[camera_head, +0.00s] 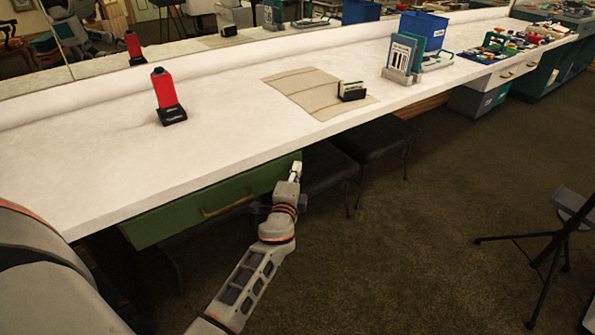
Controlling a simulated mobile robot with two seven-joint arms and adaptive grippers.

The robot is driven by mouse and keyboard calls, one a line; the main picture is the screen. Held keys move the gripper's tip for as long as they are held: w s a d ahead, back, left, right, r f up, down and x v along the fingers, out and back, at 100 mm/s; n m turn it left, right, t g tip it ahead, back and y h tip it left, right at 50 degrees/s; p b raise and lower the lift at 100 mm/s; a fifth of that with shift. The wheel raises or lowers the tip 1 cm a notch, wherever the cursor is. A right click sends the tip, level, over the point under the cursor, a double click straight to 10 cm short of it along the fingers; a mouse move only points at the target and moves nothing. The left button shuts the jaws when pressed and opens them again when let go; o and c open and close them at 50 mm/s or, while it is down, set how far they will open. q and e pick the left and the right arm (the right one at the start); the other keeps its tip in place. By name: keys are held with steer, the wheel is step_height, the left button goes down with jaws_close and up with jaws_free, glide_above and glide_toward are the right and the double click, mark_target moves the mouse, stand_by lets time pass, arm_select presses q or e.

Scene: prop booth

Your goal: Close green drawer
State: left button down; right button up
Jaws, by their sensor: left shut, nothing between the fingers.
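The green drawer (180,218) is under the near edge of the white counter, at the left. Its front faces me and carries a yellow handle (228,206). The drawer front stands a little out from under the counter edge; how far is hard to tell. My left gripper (295,168) is shut and empty, at the right end of the drawer front. Its fingertips are close to the green panel; I cannot tell whether they touch it. My right gripper is not in view.
The white counter (220,120) runs from left to far right. On it stand a red bottle-like object (165,92), a beige mat (305,95) and a blue bin (424,27). Dark stools (372,138) are under the counter. A black tripod (550,240) stands on the carpet at right.

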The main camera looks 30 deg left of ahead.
mark_target(285, 166)
arm_select(q)
steer(key=a, duration=0.1)
steer(key=w+a, duration=0.1)
steer(key=a, duration=0.2)
steer(key=shift+w+a, duration=0.15)
steer(key=shift+w, duration=0.25)
steer(key=shift+a+r, duration=0.1)
steer(key=shift+a, duration=0.1)
steer(key=shift+r, duration=0.1)
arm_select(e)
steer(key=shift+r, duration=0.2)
arm_select(q)
steer(key=shift+a, duration=0.1)
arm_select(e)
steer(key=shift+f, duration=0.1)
